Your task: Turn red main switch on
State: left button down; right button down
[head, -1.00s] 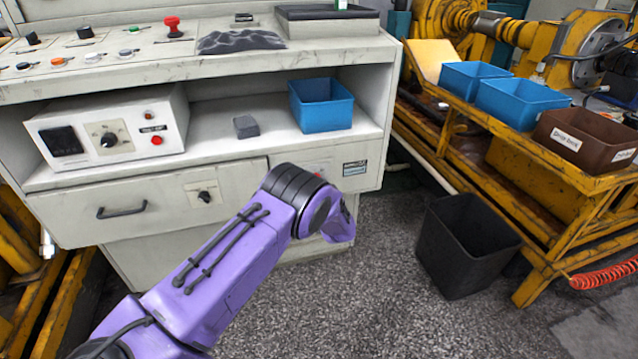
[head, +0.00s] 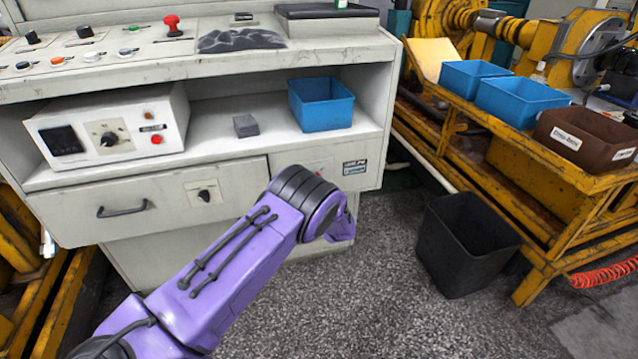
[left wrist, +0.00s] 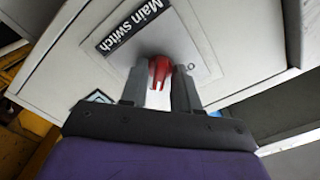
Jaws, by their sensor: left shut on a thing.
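The "O" mark is visible on the panel close to the right finger. In the head view my purple left arm reaches to the cabinet's lower right front, and it hides the gripper and most of the switch. My right gripper is in neither view.
The cabinet has a drawer (head: 150,212) left of my arm. On its shelf are a control box (head: 105,128), a grey block (head: 246,125) and a blue bin (head: 321,103). A black bin (head: 466,245) stands on the floor, near a yellow bench (head: 560,215) at the right.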

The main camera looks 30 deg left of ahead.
pick_arm(q)
jog(key=shift+s+a+f, duration=0.1)
jog(key=shift+s+f, duration=0.05)
jog(key=shift+f, duration=0.05)
jog(key=c, duration=1.1)
grip_release()
jog(key=shift+c, duration=0.2)
jog(key=shift+r, duration=0.1)
jog(key=p+v, duration=0.1)
jog(key=v, duration=0.9)
jog(key=shift+p, duration=0.4)
jog(key=shift+s, duration=0.15)
